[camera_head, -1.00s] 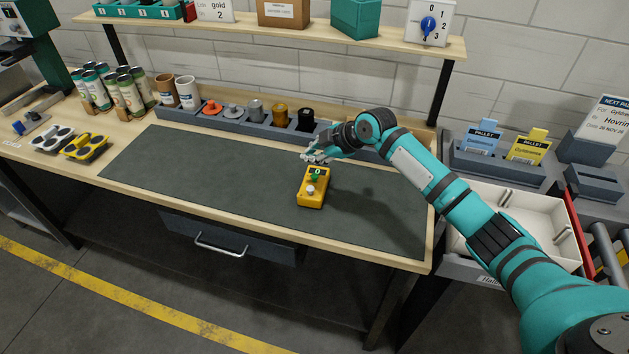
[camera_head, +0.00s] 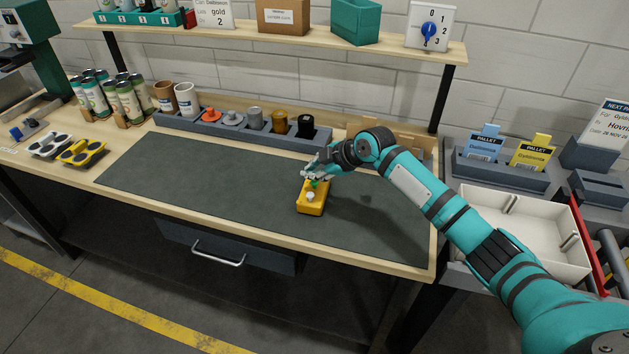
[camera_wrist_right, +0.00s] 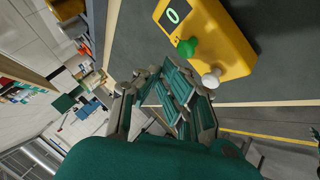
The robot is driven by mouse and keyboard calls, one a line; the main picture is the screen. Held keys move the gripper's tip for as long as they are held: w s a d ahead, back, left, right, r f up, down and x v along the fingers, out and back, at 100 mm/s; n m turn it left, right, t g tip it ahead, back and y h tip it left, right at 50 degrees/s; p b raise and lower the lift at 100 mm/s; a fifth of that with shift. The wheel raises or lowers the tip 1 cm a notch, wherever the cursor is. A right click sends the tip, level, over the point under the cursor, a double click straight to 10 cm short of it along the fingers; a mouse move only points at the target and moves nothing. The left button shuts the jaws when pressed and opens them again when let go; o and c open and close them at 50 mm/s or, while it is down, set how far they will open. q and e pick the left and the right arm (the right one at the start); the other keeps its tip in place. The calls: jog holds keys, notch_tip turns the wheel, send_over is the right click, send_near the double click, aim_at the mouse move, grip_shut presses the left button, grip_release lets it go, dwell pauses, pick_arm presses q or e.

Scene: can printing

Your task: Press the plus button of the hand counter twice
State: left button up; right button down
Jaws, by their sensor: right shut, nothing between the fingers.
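The yellow hand counter (camera_head: 311,203) lies on the dark mat in the head view. In the right wrist view the counter (camera_wrist_right: 232,40) has a display (camera_wrist_right: 173,15) reading 0, a green button (camera_wrist_right: 187,47) and a white button (camera_wrist_right: 212,78). No plus mark is legible. My right gripper (camera_head: 311,175) is shut and empty, just above the display end of the counter and partly covering it. In the wrist view its fingers (camera_wrist_right: 182,95) are beside the counter's green button; I cannot tell whether they touch it.
The dark mat (camera_head: 200,180) is clear around the counter. Behind it stands a grey rack (camera_head: 190,123) with several coloured items. A yellow tray (camera_head: 80,152) and cans stand at the left. A white bin (camera_head: 530,235) is at the right.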

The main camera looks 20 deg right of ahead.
aim_at(313, 182)
jog(key=shift+f, duration=0.1)
dwell(0.7)
jog(key=shift+f, duration=0.35)
jog(key=shift+f+b, duration=0.85)
jog(key=shift+b, duration=0.05)
dwell(0.8)
jog(key=shift+r, duration=0.15)
jog(key=shift+r+p, duration=1)
jog(key=shift+r, duration=0.15)
notch_tip(313, 182, up, 5)
jog(key=p, duration=0.4)
dwell(1.8)
